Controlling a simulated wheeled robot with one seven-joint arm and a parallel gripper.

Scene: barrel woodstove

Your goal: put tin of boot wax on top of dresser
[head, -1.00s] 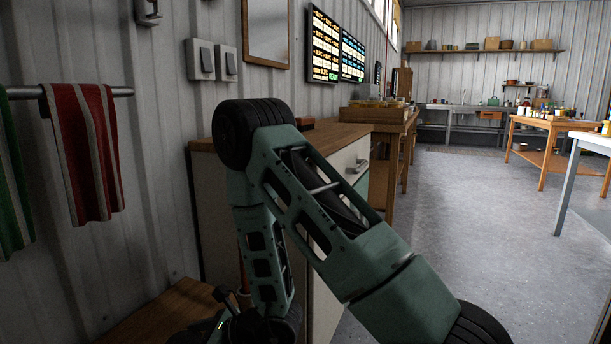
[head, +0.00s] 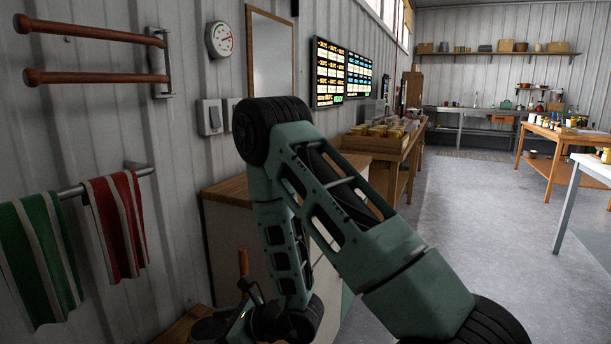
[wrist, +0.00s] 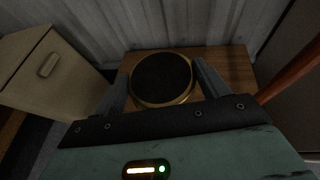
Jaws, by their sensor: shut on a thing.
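The tin of boot wax (wrist: 162,78), round with a dark top and a gold rim, sits between the two fingers of my gripper (wrist: 163,84) in the wrist view. The fingers are shut on its sides. A brown wooden surface (wrist: 232,68) lies beneath it; I cannot tell whether the tin touches it. The dresser (head: 224,190), a pale cabinet with a wooden top, stands against the wall in the head view, partly hidden by my arm. In the head view I cannot make out the tin clearly near the bottom edge.
A pale drawer front with a handle (wrist: 48,65) is at left in the wrist view. Striped towels (head: 120,220) hang on a wall rail left of the dresser. A wooden table with several goods (head: 385,145) stands beyond the dresser. The floor (head: 470,220) at right is clear.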

